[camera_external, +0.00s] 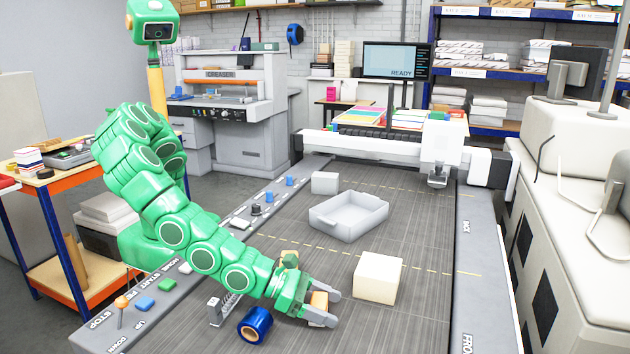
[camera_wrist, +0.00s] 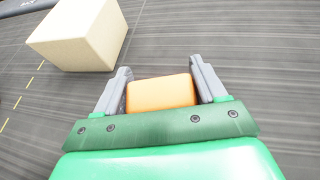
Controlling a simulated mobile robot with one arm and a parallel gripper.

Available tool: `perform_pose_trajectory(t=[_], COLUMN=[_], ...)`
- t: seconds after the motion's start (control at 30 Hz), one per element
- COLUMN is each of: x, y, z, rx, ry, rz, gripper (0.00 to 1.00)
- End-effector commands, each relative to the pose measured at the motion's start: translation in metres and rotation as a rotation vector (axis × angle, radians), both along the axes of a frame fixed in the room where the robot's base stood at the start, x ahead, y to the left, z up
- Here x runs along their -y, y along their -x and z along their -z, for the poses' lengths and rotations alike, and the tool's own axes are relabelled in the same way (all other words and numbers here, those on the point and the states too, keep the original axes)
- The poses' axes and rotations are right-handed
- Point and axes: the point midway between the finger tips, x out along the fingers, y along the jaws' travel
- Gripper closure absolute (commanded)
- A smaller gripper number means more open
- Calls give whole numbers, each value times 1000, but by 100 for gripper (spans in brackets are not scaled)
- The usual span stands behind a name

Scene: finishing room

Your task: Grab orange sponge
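The orange sponge (camera_wrist: 160,93) is a small block with rounded edges. In the wrist view it lies between the two grey fingers of my gripper (camera_wrist: 161,80), with a finger close along each side. In the external view the sponge (camera_external: 319,300) shows between the fingers of my gripper (camera_external: 330,308), low over the grey work table (camera_external: 400,325). I cannot tell whether the fingers press on the sponge or only stand beside it. The sponge's underside is hidden.
A cream block (camera_external: 378,278) stands just beyond the gripper; it also shows in the wrist view (camera_wrist: 75,35). A blue roll (camera_external: 256,325) lies left of the gripper. A white tray (camera_external: 348,214) and a small white block (camera_external: 324,183) are farther back. The table's right side is clear.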

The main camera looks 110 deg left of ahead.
Motion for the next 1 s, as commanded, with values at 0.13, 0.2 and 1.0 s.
perform_pose_trajectory(t=[0.13,0.2,1.0], x=[0,0,-6], y=[0,0,22], z=[0,0,-60], rx=[0,0,4], ry=[0,0,-2], rz=[0,0,2], gripper=[58,59,60])
